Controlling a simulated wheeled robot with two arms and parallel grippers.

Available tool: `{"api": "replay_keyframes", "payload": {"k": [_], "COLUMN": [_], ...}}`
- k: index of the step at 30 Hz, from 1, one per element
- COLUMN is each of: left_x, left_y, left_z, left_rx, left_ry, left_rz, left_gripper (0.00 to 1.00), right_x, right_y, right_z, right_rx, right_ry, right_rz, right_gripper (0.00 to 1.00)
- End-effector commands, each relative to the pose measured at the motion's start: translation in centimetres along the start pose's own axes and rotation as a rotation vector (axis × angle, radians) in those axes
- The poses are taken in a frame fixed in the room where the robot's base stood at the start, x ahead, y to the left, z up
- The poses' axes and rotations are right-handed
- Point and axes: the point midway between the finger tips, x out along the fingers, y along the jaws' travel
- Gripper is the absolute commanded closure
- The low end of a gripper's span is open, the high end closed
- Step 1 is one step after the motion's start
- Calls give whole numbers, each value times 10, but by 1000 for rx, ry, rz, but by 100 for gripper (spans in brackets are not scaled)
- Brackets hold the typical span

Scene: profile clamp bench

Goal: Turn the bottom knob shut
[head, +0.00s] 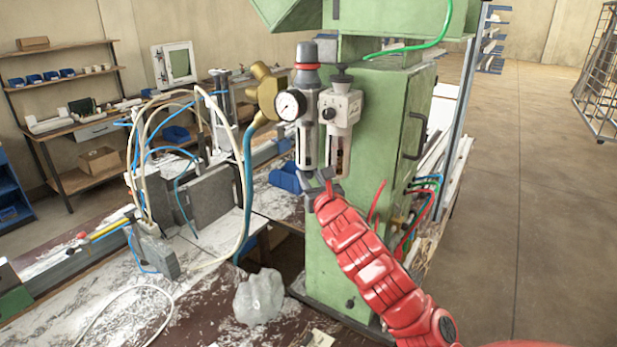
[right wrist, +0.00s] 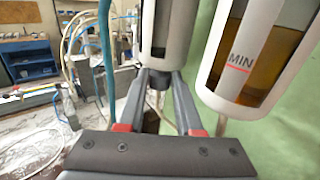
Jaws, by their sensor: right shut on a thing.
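The air-service unit hangs on the green machine column, with a pressure gauge (head: 291,105) at its upper left. Its left bowl (head: 308,135) also shows in the right wrist view (right wrist: 167,28). The bottom knob (right wrist: 155,98) is a small dark piece under that bowl, partly covered by my fingers. My right gripper (head: 318,180) reaches up from below; in the right wrist view its fingers (right wrist: 159,78) are closed around the knob. In the head view the knob is hard to make out behind the gripper. My left gripper is not in view.
A second bowl with amber oil (right wrist: 257,55) hangs close on the right. The green column (head: 385,130) stands just behind. A blue hose (head: 247,185) and pale cables run on the left. A crumpled clear bag (head: 259,297) lies on the bench below.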

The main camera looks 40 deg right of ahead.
Motion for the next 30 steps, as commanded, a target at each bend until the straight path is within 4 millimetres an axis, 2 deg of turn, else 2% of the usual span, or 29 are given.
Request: {"api": "replay_keyframes", "payload": {"k": [9,23,24,28,30], "left_x": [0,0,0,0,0], "left_y": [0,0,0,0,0], "left_z": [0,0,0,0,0], "left_rx": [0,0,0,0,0], "left_ry": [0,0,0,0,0], "left_rz": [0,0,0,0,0], "left_gripper": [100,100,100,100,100], "right_x": [0,0,0,0,0], "right_y": [-2,-2,-2,-2,-2], "right_z": [1,1,1,0,0], "right_rx": [-3,-1,-1,-1,-1], "right_ry": [-4,-3,-3,-3,-3], "right_rz": [79,90,90,90,90], "right_gripper": [100,100,62,39,36]}}
